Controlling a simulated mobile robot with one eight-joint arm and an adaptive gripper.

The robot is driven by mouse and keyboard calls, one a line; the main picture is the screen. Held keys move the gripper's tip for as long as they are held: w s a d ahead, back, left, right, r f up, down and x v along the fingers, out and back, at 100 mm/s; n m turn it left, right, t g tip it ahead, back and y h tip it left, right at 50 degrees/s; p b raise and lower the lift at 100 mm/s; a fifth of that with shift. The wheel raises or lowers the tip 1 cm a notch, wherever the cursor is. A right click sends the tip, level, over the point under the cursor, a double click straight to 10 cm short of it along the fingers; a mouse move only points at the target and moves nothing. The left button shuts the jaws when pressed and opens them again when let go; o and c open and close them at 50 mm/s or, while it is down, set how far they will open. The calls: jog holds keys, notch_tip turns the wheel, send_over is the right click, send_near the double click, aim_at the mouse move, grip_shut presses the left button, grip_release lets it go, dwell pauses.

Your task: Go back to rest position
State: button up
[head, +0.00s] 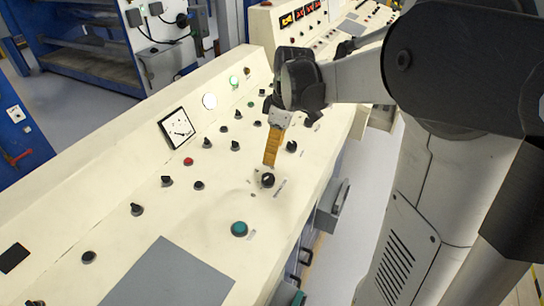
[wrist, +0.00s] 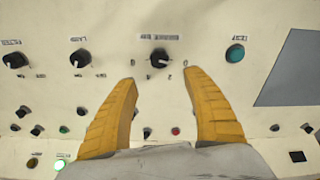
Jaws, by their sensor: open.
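My gripper (head: 271,152) is above the cream control panel (head: 120,165), with its yellow fingers pointing down at a black rotary knob (head: 267,180). In the wrist view my gripper (wrist: 161,85) shows two yellow fingers spread apart with nothing between them. The same black knob (wrist: 160,58) lies just beyond and between the fingertips. In the wrist view it looks apart from both fingers. In the head view the fingers overlap each other, and the gap to the knob is hard to judge.
A teal button (head: 239,229) and a grey plate (head: 172,275) are nearer on the panel. Several black knobs, a red button (head: 188,161) and a square dial gauge (head: 179,128) surround the gripper. A grey handle box (head: 333,200) juts from the panel's right side. Floor shows at right.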

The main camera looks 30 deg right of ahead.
dwell(0.4)
jog(key=s+a+r+m+t+h, duration=0.1)
jog(key=s+a+r+m+t, duration=0.2)
jog(key=s+a+m, duration=0.6)
jog(key=s+a+t, duration=0.2)
jog(key=s, duration=0.4)
jog(key=shift+s+a+t, duration=0.2)
jog(key=shift+a+t, duration=0.1)
jog(key=shift+a, duration=0.05)
jog(key=shift+c, duration=0.4)
